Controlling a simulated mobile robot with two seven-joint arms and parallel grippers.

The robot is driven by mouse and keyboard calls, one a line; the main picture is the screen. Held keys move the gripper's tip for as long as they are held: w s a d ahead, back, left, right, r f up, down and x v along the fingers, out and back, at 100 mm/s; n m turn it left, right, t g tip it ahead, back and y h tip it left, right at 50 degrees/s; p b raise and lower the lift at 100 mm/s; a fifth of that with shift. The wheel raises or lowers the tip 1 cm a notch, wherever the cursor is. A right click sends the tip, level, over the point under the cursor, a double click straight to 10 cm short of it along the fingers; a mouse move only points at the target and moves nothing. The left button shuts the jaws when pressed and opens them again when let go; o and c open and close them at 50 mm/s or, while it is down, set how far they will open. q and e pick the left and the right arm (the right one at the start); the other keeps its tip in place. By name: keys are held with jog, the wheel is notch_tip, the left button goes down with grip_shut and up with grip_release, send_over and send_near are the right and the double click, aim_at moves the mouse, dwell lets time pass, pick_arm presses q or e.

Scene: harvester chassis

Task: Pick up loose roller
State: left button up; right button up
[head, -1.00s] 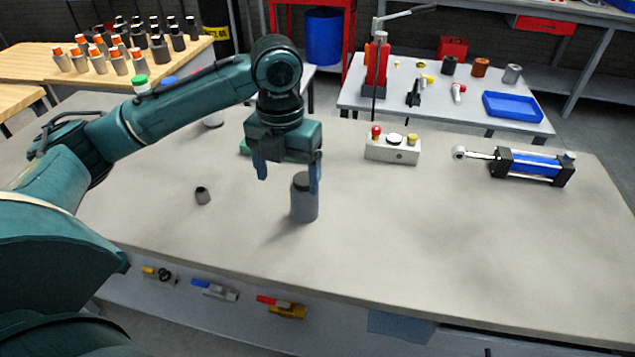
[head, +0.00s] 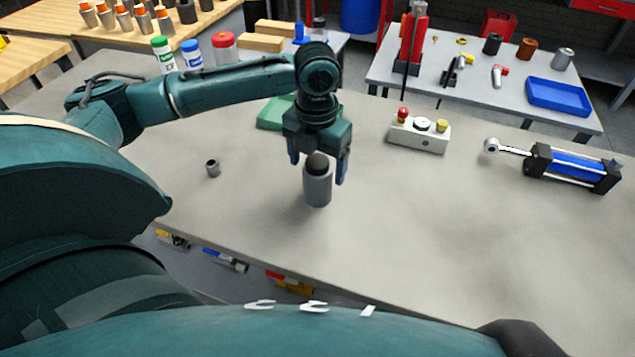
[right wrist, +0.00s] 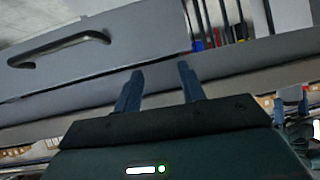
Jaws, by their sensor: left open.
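A grey cylinder with a dark top, which looks like the loose roller (head: 317,190), stands upright on the grey workbench (head: 440,240) in the head view. My left gripper (head: 318,170) points down over it, open, with one finger on either side of the roller's dark top in the picture. Gaps show beside the roller, and I cannot tell whether either finger touches it. In the right wrist view my right gripper (right wrist: 160,84) is open and empty, in front of a grey drawer front (right wrist: 100,45) with a dark handle.
A small grey ring (head: 212,168) lies left of the roller. A green piece (head: 275,112) lies behind the gripper. A control box with buttons (head: 419,130) and a blue cylinder actuator (head: 572,165) are to the right. The bench front right is clear.

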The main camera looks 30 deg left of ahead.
pick_arm(q)
notch_tip(320, 180, down, 5)
jog(key=shift+r, duration=0.15)
jog(key=c, duration=1.4)
jog(key=shift+r, duration=0.15)
jog(key=shift+c, duration=0.3)
